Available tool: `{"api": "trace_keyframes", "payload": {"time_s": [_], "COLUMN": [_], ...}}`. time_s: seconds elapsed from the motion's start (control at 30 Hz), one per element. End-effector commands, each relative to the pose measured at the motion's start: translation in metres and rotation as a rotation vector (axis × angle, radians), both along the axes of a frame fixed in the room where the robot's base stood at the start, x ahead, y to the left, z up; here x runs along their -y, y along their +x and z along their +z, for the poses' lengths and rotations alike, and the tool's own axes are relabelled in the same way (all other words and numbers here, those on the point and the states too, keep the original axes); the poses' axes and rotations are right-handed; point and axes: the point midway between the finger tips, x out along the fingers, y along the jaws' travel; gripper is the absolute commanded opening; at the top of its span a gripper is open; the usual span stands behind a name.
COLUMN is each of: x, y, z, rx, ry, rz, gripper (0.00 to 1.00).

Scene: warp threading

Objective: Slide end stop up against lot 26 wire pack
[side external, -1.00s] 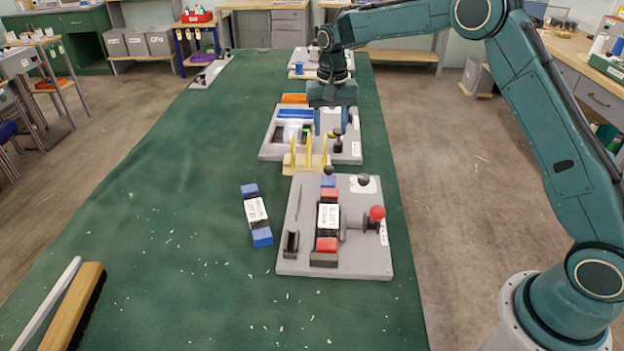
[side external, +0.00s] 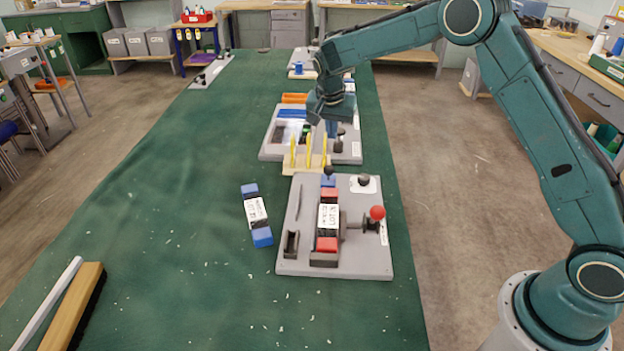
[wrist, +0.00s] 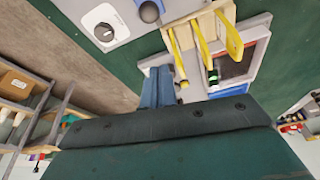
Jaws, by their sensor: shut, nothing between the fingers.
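The wire pack (side external: 328,217) with red ends and a white lot label lies in the channel of the near grey fixture (side external: 293,262); I cannot read its number surely. A blue block (side external: 328,181) with a dark ball knob, apparently the end stop, sits at the channel's far end, close to the pack's far red end. Whether they touch is unclear. A second pack (side external: 256,215) with blue ends lies on the green cloth left of the fixture. My gripper (side external: 332,134) is shut and empty above the far fixture, beyond the block. Its blue fingers (wrist: 157,85) are together in the wrist view.
Yellow upright posts (side external: 308,152) on a wooden base stand between the near fixture and the far grey fixture (side external: 268,152). A red-knobbed clamp (side external: 377,213) is right of the pack. A brush (side external: 62,305) lies at lower left. The cloth's left side is mostly clear.

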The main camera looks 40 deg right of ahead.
Motion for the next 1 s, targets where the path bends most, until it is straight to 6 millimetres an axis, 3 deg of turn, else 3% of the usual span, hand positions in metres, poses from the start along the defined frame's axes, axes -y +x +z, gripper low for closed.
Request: {"api": "trace_keyframes", "payload": {"time_s": [0.43,1.0], "x": [0.004,0.023], "y": [0.002,0.015], "z": [-0.014,-0.085], "rx": [0.000,-0.001], "ry": [-0.002,-0.002], "rz": [-0.003,-0.004], "gripper": [0.00,0.00]}}
